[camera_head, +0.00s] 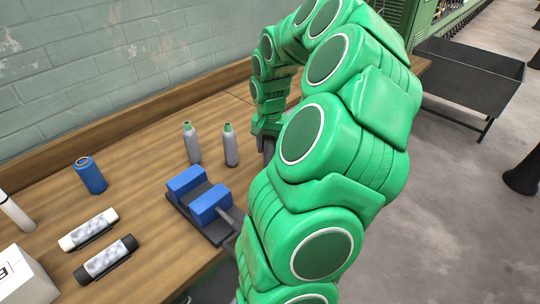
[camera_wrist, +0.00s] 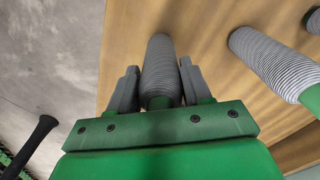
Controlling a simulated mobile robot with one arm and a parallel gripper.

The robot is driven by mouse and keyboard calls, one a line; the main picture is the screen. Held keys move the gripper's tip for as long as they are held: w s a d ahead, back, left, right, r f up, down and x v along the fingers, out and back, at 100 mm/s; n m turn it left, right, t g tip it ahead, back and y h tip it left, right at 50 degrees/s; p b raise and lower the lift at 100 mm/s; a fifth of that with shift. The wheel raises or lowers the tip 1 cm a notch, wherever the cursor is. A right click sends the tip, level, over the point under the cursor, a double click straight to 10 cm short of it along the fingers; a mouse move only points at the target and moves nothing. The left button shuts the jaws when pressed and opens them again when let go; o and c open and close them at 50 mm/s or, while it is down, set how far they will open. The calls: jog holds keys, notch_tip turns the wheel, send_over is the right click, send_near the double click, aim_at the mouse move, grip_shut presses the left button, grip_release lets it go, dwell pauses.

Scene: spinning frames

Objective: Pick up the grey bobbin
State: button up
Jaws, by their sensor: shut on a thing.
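The grey bobbin (camera_wrist: 158,68) stands between the two grey fingers of my gripper (camera_wrist: 158,88) in the wrist view, and the fingers are shut on it. Its ribbed winding shows above the fingers; its lower part is hidden by the gripper. In the head view my gripper (camera_head: 266,140) is at the wooden table's right side, mostly hidden behind my green arm. Two more grey bobbins with green tips, a left one (camera_head: 192,146) and a right one (camera_head: 230,148), stand upright to its left. One also shows at the right in the wrist view (camera_wrist: 270,60).
A blue-jawed vice (camera_head: 200,203) sits at the table's front edge. A blue cylinder (camera_head: 90,177), two patterned rolls (camera_head: 88,230) and a white box (camera_head: 24,280) are at the left. A dark metal trolley (camera_head: 470,85) stands on the floor at right.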

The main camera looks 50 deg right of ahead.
aim_at(270, 138)
jog(key=shift+r, duration=0.5)
notch_tip(270, 138, up, 2)
jog(key=shift+r, duration=0.1)
jog(key=shift+c, duration=0.2)
jog(key=s+a+r, duration=0.9)
jog(key=s+r, duration=0.1)
jog(key=shift+s, duration=0.35)
jog(key=shift+a, duration=0.1)
jog(key=shift+w, duration=0.1)
